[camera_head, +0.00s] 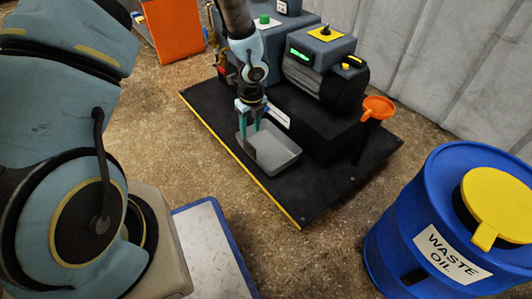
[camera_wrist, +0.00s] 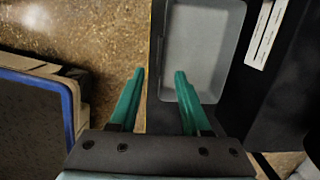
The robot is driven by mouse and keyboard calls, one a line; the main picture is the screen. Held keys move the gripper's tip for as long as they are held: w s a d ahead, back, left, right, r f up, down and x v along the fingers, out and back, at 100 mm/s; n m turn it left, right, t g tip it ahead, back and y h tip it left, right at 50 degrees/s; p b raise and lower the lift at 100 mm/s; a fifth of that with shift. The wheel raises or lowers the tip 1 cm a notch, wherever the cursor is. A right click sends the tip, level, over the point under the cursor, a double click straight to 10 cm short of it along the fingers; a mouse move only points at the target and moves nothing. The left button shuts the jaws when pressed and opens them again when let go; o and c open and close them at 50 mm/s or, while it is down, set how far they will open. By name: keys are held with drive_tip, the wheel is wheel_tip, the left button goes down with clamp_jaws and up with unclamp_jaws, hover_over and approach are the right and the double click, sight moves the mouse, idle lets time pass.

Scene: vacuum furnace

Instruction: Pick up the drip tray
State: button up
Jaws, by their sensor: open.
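The drip tray (camera_head: 275,155) is a grey, shallow, open tray on the black base plate of the pump unit, near its yellow-striped edge. It looks empty. My gripper (camera_head: 249,122) has green fingers, apart and empty, at the tray's far left end in the head view. In the wrist view my gripper (camera_wrist: 160,74) has its right finger overlapping the tray's lower left corner and its left finger outside the tray. I cannot tell whether either touches.
The pump unit (camera_head: 325,70) stands just behind the tray. An orange funnel (camera_head: 378,107) stands to its right. A blue waste oil barrel (camera_head: 400,225) with a yellow lid is at front right. An orange cabinet (camera_head: 172,28) is at back left. Open floor lies left of the plate.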

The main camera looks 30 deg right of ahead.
sight(250, 144)
drive_tip(key=f+b, duration=0.2)
drive_tip(key=f, duration=0.1)
drive_tip(key=f+b, duration=0.2)
drive_tip(key=f, duration=0.1)
drive_tip(key=w+f+b, duration=0.1)
drive_tip(key=f+b, duration=0.1)
drive_tip(key=f, duration=0.2)
drive_tip(key=shift+w+a, duration=0.1)
drive_tip(key=shift+r, duration=0.15)
drive_tip(key=shift+c, duration=0.2)
clamp_jaws()
idle(0.9)
